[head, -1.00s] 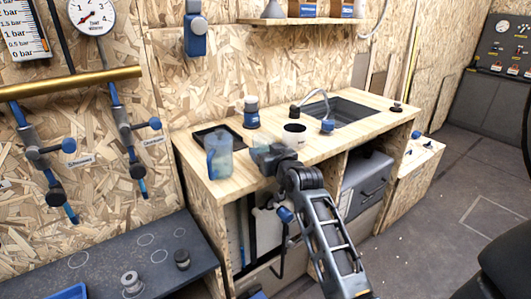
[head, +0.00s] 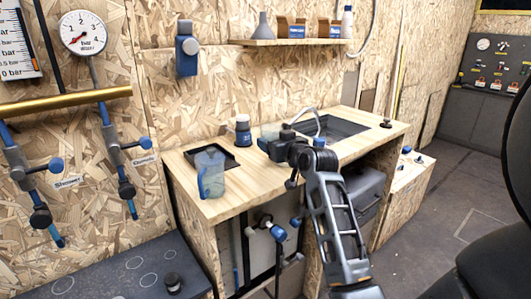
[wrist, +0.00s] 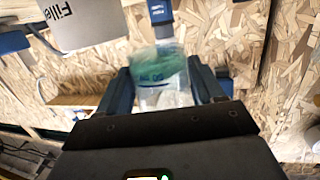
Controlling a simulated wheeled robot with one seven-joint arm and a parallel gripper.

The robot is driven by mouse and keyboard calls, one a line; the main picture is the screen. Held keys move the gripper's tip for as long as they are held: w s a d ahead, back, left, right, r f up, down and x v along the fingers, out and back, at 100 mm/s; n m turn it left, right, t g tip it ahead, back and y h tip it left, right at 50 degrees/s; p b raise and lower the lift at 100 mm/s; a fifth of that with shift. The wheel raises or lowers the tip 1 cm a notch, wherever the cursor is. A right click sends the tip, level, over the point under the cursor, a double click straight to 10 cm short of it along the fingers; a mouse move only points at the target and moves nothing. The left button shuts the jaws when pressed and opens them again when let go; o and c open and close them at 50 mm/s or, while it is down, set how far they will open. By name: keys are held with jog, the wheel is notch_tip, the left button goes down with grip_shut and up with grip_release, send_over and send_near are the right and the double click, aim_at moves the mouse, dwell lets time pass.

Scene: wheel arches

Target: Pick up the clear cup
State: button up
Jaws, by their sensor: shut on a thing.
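The clear cup (wrist: 163,98), see-through with a greenish band, sits between the two fingers of my gripper (wrist: 165,82) in the wrist view. The fingers are closed on its sides. In the head view my gripper (head: 273,146) is over the wooden counter, and a small part of the cup (head: 269,131) shows behind it. My arm hides the rest. I cannot tell from these frames whether the cup touches the counter.
A bluish clear jug (head: 210,174) stands at the counter's (head: 240,190) left front, by a black tray (head: 228,153). A blue-and-white bottle (head: 243,129) stands behind. The sink (head: 345,127) is to the right.

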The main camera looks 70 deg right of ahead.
jog(key=s+d+r, duration=0.3)
jog(key=d, duration=0.1)
jog(key=shift+d+r+b, duration=0.2)
jog(key=shift+d+b, duration=0.1)
jog(key=shift+d, duration=0.1)
dwell(1.9)
